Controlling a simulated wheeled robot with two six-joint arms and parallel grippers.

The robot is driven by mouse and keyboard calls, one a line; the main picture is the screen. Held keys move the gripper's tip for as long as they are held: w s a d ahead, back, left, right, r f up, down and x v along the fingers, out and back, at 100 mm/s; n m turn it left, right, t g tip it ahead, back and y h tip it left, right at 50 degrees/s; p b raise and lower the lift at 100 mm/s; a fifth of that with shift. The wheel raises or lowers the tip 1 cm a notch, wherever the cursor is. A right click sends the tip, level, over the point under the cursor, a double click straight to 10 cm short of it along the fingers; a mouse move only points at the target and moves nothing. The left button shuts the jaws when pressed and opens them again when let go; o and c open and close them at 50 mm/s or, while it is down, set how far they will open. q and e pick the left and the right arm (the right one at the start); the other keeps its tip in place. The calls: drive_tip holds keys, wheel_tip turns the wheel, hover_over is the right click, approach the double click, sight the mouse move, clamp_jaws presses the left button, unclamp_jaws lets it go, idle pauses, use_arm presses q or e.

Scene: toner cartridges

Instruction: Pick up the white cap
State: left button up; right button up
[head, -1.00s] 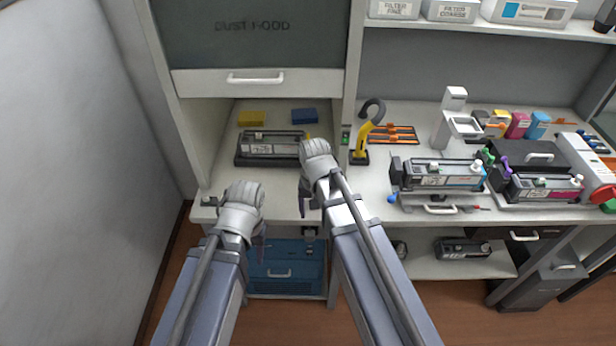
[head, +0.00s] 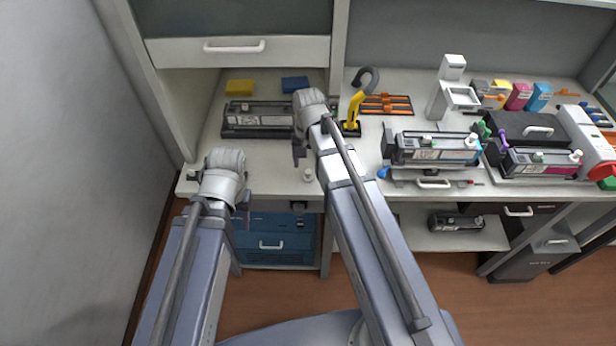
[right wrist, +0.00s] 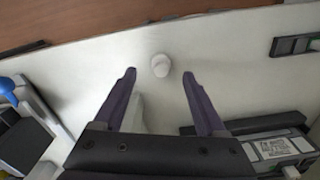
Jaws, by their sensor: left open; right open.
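A small white cap (head: 308,175) stands on the white worktop near its front edge, just right of and below my right gripper's fingers in the head view. It also shows in the right wrist view (right wrist: 160,65), just beyond and between the fingertips, not visibly touched by either. My right gripper (right wrist: 159,76) is open and empty. In the head view the right gripper (head: 299,158) is partly hidden by its own wrist. My left gripper (head: 244,202) is open in front of the worktop's front edge, its fingers mostly hidden behind the wrist.
A toner cartridge (head: 258,120) lies behind the cap under the hood, with yellow (head: 240,87) and blue (head: 295,84) blocks behind it. A yellow hooked tool (head: 354,108) stands to the right. A small knob-like piece (head: 193,174) sits at the left corner. Worktop around the cap is clear.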

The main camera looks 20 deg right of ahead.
sight(308, 172)
drive_tip(key=shift+w+f+b, duration=0.15)
drive_tip(key=shift+f+b, duration=1.15)
drive_tip(key=shift+f, duration=0.05)
drive_tip(key=shift+w+f+b, duration=0.1)
drive_tip(key=shift+f+b, duration=1.2)
drive_tip(key=shift+r, duration=0.1)
drive_tip(key=shift+c, duration=0.4)
clamp_jaws()
